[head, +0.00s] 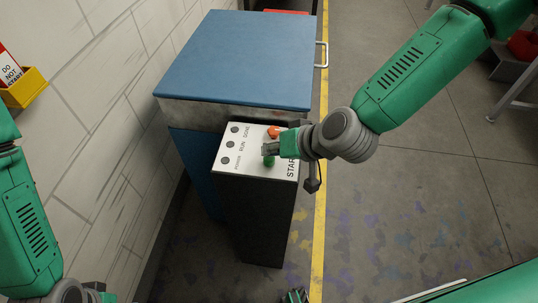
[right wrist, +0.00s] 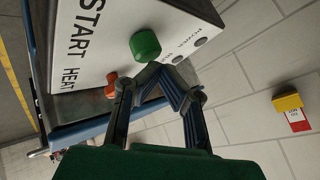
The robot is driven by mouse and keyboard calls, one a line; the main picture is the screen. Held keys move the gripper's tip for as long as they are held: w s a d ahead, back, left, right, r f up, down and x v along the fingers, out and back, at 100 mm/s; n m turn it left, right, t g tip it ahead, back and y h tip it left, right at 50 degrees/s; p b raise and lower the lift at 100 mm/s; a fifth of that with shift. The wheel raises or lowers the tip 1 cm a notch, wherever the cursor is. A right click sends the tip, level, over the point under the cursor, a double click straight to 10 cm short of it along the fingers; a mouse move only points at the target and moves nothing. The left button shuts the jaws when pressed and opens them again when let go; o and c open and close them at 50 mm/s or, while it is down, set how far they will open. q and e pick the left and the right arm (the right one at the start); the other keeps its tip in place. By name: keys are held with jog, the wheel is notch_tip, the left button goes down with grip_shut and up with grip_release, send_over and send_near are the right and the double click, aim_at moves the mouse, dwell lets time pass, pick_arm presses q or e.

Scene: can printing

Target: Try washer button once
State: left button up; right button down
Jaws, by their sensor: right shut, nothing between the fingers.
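The washer is a blue-lidded box (head: 240,55) with a dark control post (head: 250,215) at its near side. The post's white top panel (head: 225,172) carries a green button (head: 269,161) by the START lettering and an orange button (head: 274,131). My right gripper (head: 268,149) is shut and empty over the panel, beside the green button. In the right wrist view its fingertips (right wrist: 156,68) meet close to the green button (right wrist: 145,44); I cannot tell whether they touch it. The orange button (right wrist: 111,85) is to the left there.
A brick wall (head: 90,100) runs along the left, with a yellow holder (head: 22,90) and a sign on it. A pale handle (head: 322,54) sticks out at the lid's right.

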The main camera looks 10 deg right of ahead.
aim_at(270, 158)
jog(key=shift+f+b, duration=0.6)
jog(key=shift+f, duration=0.3)
dwell(0.5)
jog(key=shift+r, duration=0.15)
jog(key=shift+r+p, duration=1.1)
jog(key=shift+r, duration=0.05)
jog(key=shift+r, duration=0.15)
notch_tip(270, 158, up, 5)
jog(key=p, duration=0.4)
dwell(0.5)
